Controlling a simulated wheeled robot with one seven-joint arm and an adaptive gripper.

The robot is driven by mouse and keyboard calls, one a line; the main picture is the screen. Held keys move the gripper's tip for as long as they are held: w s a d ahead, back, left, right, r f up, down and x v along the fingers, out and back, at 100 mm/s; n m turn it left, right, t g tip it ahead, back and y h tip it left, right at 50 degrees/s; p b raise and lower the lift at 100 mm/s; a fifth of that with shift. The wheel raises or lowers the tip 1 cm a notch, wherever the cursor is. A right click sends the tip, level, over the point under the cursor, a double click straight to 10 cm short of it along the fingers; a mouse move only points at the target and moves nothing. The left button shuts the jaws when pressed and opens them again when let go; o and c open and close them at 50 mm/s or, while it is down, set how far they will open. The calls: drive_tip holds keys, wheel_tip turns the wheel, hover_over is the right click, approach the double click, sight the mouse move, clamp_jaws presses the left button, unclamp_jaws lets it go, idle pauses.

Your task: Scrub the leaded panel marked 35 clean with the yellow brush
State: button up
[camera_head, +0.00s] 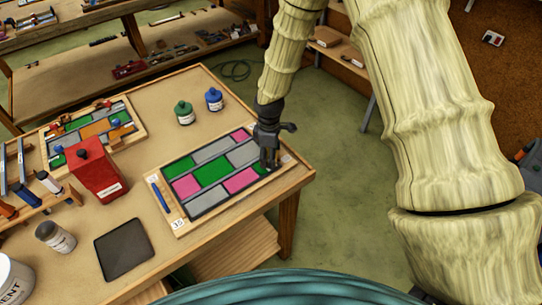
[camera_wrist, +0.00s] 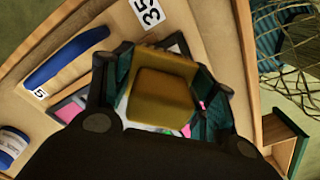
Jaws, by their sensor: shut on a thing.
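The leaded panel marked 35 (camera_head: 213,175) lies flat in a wooden frame on the workbench, with green, pink and grey panes. Its number label (camera_head: 178,223) is at the near left corner and also shows at the top of the wrist view (camera_wrist: 148,10). My gripper (camera_head: 270,161) is over the panel's right end, pointing down. In the wrist view my gripper (camera_wrist: 160,78) is shut on the yellow brush (camera_wrist: 160,97), with a finger on each side. The brush hides most of the panel there. In the head view the brush is hidden, so I cannot tell whether it touches the glass.
A blue-handled tool (camera_head: 161,196) lies on the frame's left strip. Green (camera_head: 184,112) and blue (camera_head: 214,98) bottles stand behind the panel. A red container (camera_head: 97,173), a second panel (camera_head: 97,130) and a dark pad (camera_head: 123,248) are to the left. The bench edge is close on the right.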

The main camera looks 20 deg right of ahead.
drive_tip(key=shift+w+a, duration=0.2)
drive_tip(key=shift+w, duration=0.3)
drive_tip(key=shift+w+a, duration=0.2)
drive_tip(key=shift+w, duration=0.25)
drive_tip(key=shift+r, duration=0.1)
drive_tip(key=shift+r+p, duration=1.95)
drive_tip(key=shift+r, duration=1)
drive_tip(key=shift+s+f+b, duration=0.15)
drive_tip(key=shift+s+b, duration=0.15)
drive_tip(key=shift+s, duration=0.4)
drive_tip(key=shift+s+d+b, duration=0.2)
drive_tip(key=shift+s+b, duration=0.2)
drive_tip(key=shift+s, duration=1)
drive_tip(key=shift+f+b, duration=1.7)
drive_tip(key=shift+f, duration=0.8)
